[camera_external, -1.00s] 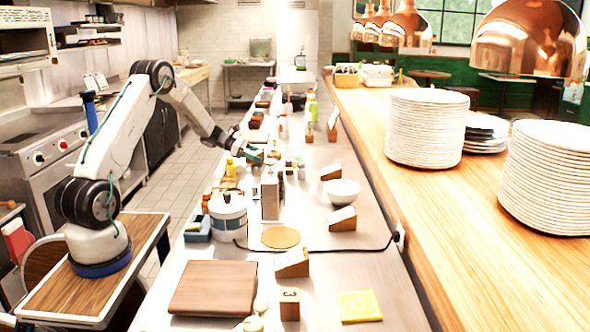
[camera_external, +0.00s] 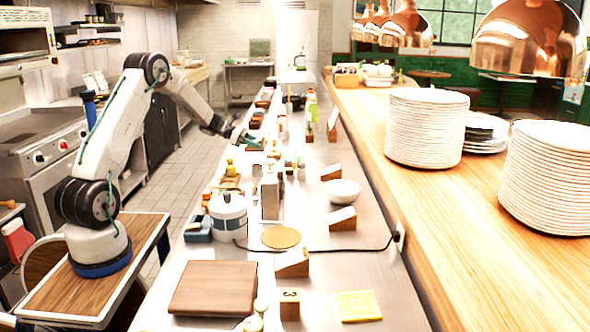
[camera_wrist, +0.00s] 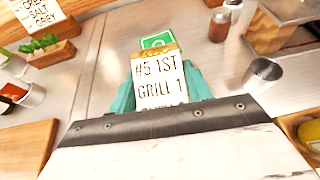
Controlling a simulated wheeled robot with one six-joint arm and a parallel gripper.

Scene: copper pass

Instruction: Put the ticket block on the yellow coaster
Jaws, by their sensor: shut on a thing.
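My gripper (camera_wrist: 160,95) is shut on the ticket block (camera_wrist: 160,85), whose white face reads "#5 1ST GRILL 1", with teal fingers on both sides of it. In the external view my gripper (camera_external: 252,143) is over the far part of the steel counter; the block is too small there to make out. The yellow coaster (camera_external: 358,306), a square with a paler mark, lies flat at the near right of the counter, far from my gripper. It is not seen in the wrist view.
A green square (camera_wrist: 158,41) shows just beyond the block. A metal cup (camera_wrist: 262,75) stands to the right. Nearer on the counter are a white tub (camera_external: 228,216), a round tan disc (camera_external: 281,237), a brown board (camera_external: 214,288) and a numbered wooden block (camera_external: 289,304) beside the yellow coaster.

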